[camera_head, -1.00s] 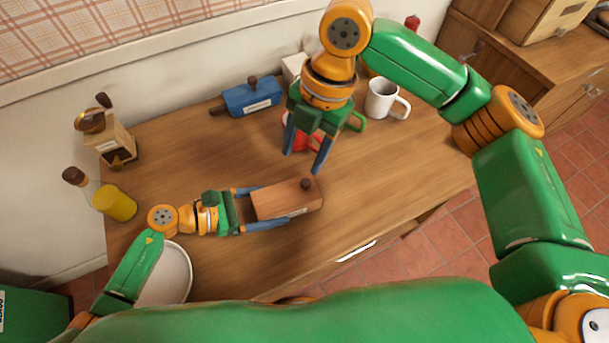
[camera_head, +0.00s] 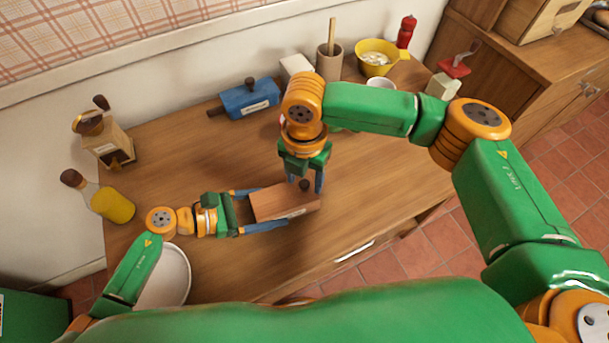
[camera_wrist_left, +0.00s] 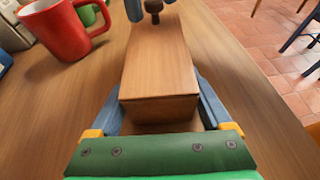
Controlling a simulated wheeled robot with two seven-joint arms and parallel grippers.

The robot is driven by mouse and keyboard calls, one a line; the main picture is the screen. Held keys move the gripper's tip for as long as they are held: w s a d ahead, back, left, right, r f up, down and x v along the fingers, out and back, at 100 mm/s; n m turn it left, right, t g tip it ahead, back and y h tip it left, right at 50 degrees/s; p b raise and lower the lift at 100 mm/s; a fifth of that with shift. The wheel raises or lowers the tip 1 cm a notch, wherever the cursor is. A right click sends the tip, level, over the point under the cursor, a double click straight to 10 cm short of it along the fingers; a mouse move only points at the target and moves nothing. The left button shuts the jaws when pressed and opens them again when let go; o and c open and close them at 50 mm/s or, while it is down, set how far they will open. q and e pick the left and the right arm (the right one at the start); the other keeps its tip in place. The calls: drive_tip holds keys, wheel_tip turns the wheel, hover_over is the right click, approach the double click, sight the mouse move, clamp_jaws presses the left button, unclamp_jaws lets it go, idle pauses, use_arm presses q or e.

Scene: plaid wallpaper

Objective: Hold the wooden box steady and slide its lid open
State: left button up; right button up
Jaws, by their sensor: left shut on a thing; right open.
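The wooden box (camera_head: 275,204) lies on the wooden table near its front edge. Its lid has a dark round knob (camera_head: 304,185) near the right end. My left gripper (camera_head: 266,207) is shut on the box, one blue finger along each long side. In the left wrist view the box (camera_wrist_left: 160,65) sits between the fingers, and the knob (camera_wrist_left: 153,8) stands at its far end. My right gripper (camera_head: 305,184) is open and pointing down over the knob, one finger on each side. I cannot tell whether the fingers touch it.
A blue box (camera_head: 250,99) with a knob, a coffee grinder (camera_head: 104,140) and an oil bottle (camera_head: 112,204) stand toward the back and left. A white plate (camera_head: 176,280) is at front left. A red mug (camera_wrist_left: 62,28) is beyond the box. A yellow bowl (camera_head: 377,57) is at the back right.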

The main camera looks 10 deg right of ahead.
clamp_jaws()
idle(1.3)
